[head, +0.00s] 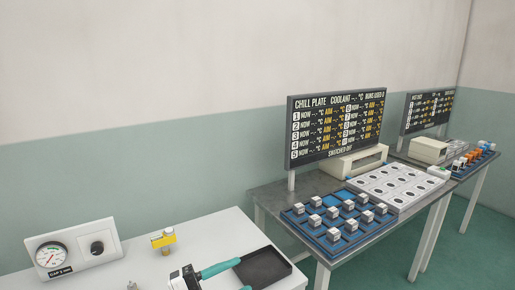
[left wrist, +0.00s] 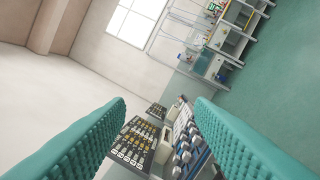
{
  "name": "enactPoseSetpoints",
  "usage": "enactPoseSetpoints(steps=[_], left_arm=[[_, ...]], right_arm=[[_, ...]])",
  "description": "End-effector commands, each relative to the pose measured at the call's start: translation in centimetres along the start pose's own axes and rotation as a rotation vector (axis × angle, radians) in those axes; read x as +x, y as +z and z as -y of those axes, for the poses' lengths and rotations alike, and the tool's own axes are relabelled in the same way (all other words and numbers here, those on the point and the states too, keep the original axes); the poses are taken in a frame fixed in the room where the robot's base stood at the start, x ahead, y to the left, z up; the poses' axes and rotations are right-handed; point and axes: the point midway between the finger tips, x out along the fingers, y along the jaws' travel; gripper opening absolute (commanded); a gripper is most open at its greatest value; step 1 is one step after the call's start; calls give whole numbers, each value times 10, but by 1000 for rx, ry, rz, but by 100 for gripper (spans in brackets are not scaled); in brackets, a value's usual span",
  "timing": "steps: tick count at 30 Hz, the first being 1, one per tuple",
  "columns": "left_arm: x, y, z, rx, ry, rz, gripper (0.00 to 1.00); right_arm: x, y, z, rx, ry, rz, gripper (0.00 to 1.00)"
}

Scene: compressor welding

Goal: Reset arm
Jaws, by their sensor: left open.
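My left gripper (head: 231,275) is at the bottom edge of the head view, over the white table near the black tray (head: 283,276). Its teal fingers point right and are spread apart with nothing between them; the lower finger is partly cut off. In the left wrist view the fingers of the left gripper (left wrist: 161,102) stand wide apart, and the distant display boards and benches show between them. My right gripper is in neither view.
The white table (head: 215,237) bears a gauge panel (head: 73,250) and a yellow-topped part (head: 163,240). To the right, a metal bench holds a blue rack (head: 313,246) of several small blocks, a white plate (head: 400,184) and a display board (head: 337,126). A second bench stands beyond.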

Motion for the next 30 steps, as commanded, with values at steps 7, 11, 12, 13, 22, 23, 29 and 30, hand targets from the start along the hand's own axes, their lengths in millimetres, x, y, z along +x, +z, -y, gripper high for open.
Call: enactPoseSetpoints(steps=[7,11,12,13,22,23,29,30], left_arm=[[-69,-41,-38,-321,600,-437,49],[-130,-72,-2,-539,726,-793,49],[-149,-78,16,-612,732,-909,49],[-164,-80,32,-667,727,-997,49],[-245,-40,164,-1075,447,-1548,49],[-250,-34,173,-1104,414,-1578,49],[-271,12,219,-1267,187,-1728,49],[-275,22,227,-1297,139,-1751,49]], right_arm=[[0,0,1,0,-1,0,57],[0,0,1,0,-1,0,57],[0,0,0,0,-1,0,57],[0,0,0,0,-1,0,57],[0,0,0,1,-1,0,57],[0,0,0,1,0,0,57],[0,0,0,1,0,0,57],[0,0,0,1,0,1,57]])
